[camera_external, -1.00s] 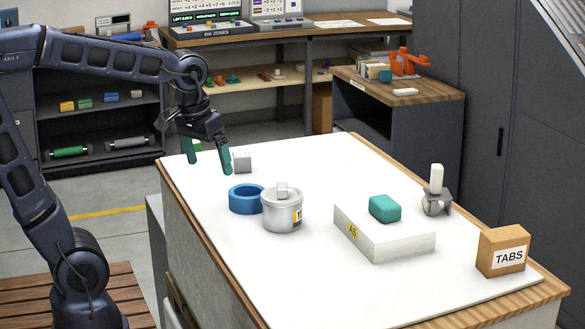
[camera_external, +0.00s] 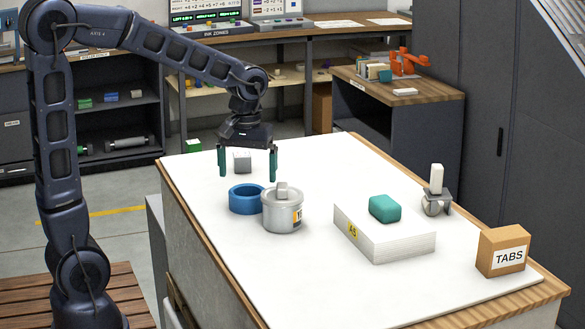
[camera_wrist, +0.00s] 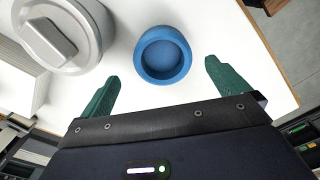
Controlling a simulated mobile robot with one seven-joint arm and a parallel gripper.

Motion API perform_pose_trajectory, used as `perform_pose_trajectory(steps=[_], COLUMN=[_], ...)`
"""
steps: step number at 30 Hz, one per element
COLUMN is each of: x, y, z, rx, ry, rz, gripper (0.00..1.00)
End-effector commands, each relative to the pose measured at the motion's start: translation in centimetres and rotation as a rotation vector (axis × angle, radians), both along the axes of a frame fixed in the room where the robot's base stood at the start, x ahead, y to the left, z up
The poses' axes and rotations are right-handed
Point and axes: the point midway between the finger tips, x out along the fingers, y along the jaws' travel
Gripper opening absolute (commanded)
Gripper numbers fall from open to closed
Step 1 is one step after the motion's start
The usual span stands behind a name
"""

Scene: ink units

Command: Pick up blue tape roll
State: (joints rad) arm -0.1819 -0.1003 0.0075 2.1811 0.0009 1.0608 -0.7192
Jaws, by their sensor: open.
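The blue tape roll (camera_external: 245,199) lies flat on the white table top, close to the left side of a grey lidded tin. In the wrist view the blue tape roll (camera_wrist: 149,54) sits ahead of and between the two fingertips, with its opening facing up. My gripper (camera_external: 248,176) is open and empty, pointing down above and slightly behind the tape roll. Its green fingers are spread wide in the wrist view (camera_wrist: 162,72), and neither finger touches the roll.
The grey tin (camera_external: 282,211) stands just right of the roll, also at upper left in the wrist view (camera_wrist: 62,30). A paper stack (camera_external: 385,236) bearing a green block (camera_external: 385,208) and a TABS box (camera_external: 502,251) stand farther right.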

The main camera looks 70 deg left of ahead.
Motion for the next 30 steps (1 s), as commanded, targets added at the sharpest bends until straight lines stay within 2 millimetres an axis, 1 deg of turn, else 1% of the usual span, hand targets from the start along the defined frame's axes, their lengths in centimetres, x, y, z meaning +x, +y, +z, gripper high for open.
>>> perform_pose_trajectory(steps=[1, 3, 8, 11, 15, 19, 22, 28, 29, 30], x=[-0.1, 0.0, 0.0, -0.1, 0.0, 0.0, 0.0, 0.0, 0.0, 0.0], y=[0.0, 0.0, 0.1, 0.2, 0.5, 0.5, 0.5, 0.5, 0.5, 0.5], z=[-0.7, -1.2, -2.0, -3.1, -5.1, -6.4, -6.8, -6.9, -6.9, -6.9], rx=[-0.001, -0.001, 0.000, 0.000, -0.001, 0.000, 0.000, 0.000, 0.000, 0.000], ry=[0.003, 0.002, 0.001, 0.003, 0.003, 0.003, 0.000, 0.000, 0.000, 0.000], rz=[0.000, 0.000, 0.000, 0.000, 0.001, 0.000, 0.000, -0.001, -0.001, -0.001], gripper=[1.00, 1.00, 1.00, 1.00, 1.00, 1.00, 1.00, 1.00, 0.98, 0.90])
